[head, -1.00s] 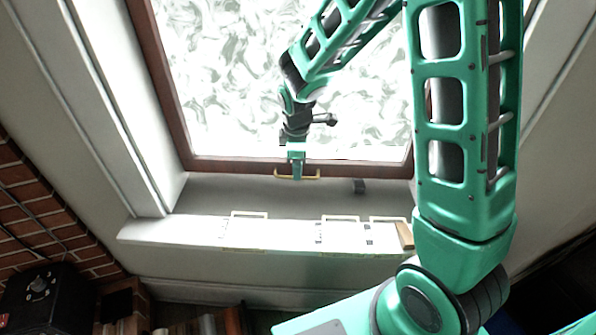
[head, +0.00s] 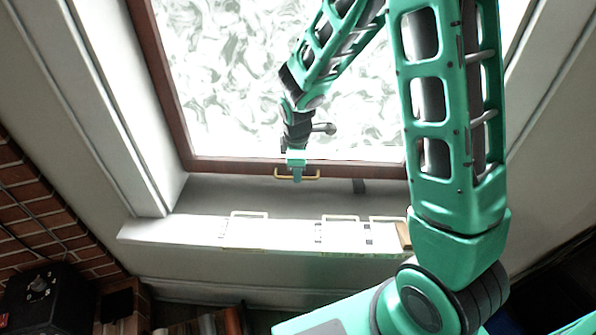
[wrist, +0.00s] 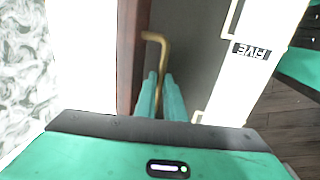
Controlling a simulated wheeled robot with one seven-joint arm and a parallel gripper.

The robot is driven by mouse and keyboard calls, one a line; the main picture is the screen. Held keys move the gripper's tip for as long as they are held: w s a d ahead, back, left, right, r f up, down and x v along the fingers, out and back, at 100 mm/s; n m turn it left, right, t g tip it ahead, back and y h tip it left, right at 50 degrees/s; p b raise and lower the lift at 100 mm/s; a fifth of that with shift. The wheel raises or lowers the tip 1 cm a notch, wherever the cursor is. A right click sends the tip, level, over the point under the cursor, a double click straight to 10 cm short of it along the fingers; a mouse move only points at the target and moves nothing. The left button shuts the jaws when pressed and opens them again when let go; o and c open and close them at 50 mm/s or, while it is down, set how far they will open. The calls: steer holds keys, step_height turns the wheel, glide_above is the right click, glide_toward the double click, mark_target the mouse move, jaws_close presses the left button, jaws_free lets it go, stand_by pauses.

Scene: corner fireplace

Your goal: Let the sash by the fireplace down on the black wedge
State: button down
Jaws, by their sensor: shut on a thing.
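The sash (head: 230,165) is a brown-framed window with patterned frosted glass, in the head view. A brass bar handle (head: 312,176) is fixed to its bottom rail; it also shows in the wrist view (wrist: 164,48). My gripper (head: 297,178) is shut on the handle, its teal fingers (wrist: 160,98) on either side of the bar in the wrist view. The wedge is not seen in the wrist view.
A white ledge (head: 285,234) with pale bar outlines runs in front of the sill, and a small wooden block (head: 404,234) is at its right. A label (wrist: 252,51) shows on it in the wrist view. A brick wall (head: 30,215) and black box (head: 42,300) are lower left.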

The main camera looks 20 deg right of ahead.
steer(key=shift+f, duration=0.5)
steer(key=c, duration=1.8)
jaws_free()
steer(key=shift+w, duration=0.1)
steer(key=shift+c, duration=0.2)
steer(key=shift+r, duration=0.1)
step_height(320, 180, up, 10)
steer(key=s, duration=0.1)
steer(key=shift+s+a+r, duration=0.15)
steer(key=shift+s+a, duration=0.2)
steer(key=shift+s, duration=0.05)
steer(key=shift+d, duration=0.1)
